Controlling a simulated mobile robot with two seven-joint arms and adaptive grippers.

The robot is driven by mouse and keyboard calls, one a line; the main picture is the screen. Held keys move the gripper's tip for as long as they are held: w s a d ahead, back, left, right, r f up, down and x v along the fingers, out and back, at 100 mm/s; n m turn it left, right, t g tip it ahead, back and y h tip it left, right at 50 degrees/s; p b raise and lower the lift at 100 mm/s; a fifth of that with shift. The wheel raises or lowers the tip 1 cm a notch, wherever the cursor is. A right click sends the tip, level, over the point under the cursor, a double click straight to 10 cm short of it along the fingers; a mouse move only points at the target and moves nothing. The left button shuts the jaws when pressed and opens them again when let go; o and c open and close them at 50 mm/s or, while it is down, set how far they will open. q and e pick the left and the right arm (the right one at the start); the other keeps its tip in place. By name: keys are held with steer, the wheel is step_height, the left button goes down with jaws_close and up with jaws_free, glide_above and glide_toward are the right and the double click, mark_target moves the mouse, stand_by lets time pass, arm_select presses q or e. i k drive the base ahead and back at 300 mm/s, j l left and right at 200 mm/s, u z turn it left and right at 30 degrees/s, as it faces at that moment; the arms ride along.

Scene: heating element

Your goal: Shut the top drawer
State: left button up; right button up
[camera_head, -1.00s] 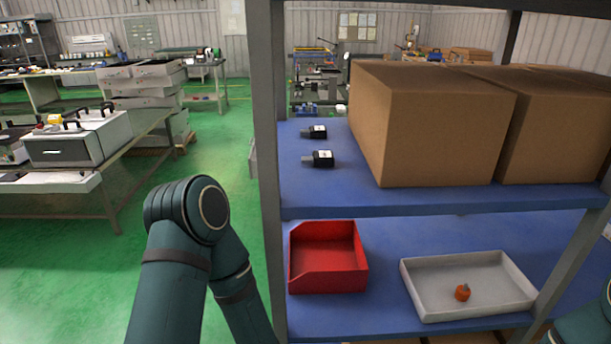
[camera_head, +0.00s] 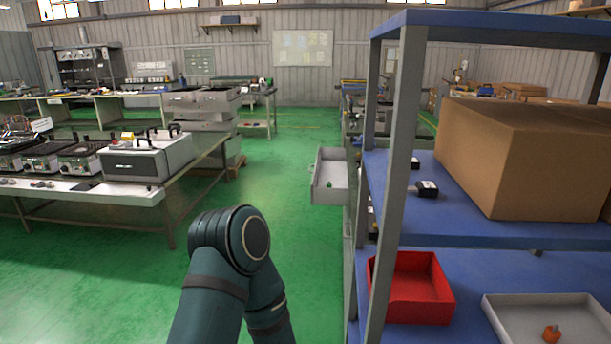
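An open drawer (camera_head: 329,179), light grey, juts out to the left from behind the blue shelf rack, near the middle of the head view. A small green object (camera_head: 329,184) lies inside it. The cabinet that holds the drawer is mostly hidden by the rack. My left arm rises from the bottom of the view, to the left of the rack and well short of the drawer. Its gripper is out of frame. My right arm and gripper are not in view.
The rack's grey post (camera_head: 401,180) stands close on the right. A workbench (camera_head: 85,188) with machines stands on the left. The green floor (camera_head: 270,180) between is clear.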

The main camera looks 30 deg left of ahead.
mark_target(330, 164)
steer(key=k+j, duration=0.1)
steer(key=j, duration=0.35)
steer(key=k+j, duration=0.1)
steer(key=j, duration=0.4)
steer(key=i+j, duration=0.1)
steer(key=j, duration=0.4)
steer(key=i+j, duration=0.1)
steer(key=j, duration=0.35)
steer(key=i+j, duration=0.35)
steer(key=i+j+u, duration=0.15)
steer(key=i+j, duration=0.15)
steer(key=j, duration=0.25)
steer(key=i+j, duration=0.2)
steer(key=i, duration=0.3)
steer(key=i+j, duration=0.2)
steer(key=i, duration=0.3)
steer(key=i+j+z, duration=0.15)
steer(key=i+j, duration=0.5)
steer(key=i+j+z, duration=0.2)
steer(key=i+j, duration=0.5)
steer(key=i+j+z, duration=0.15)
steer(key=i+j, duration=0.6)
steer(key=i+j+z, duration=0.1)
steer(key=i, duration=0.3)
steer(key=i+j+z, duration=0.1)
steer(key=i+j, duration=0.25)
steer(key=i, duration=0.05)
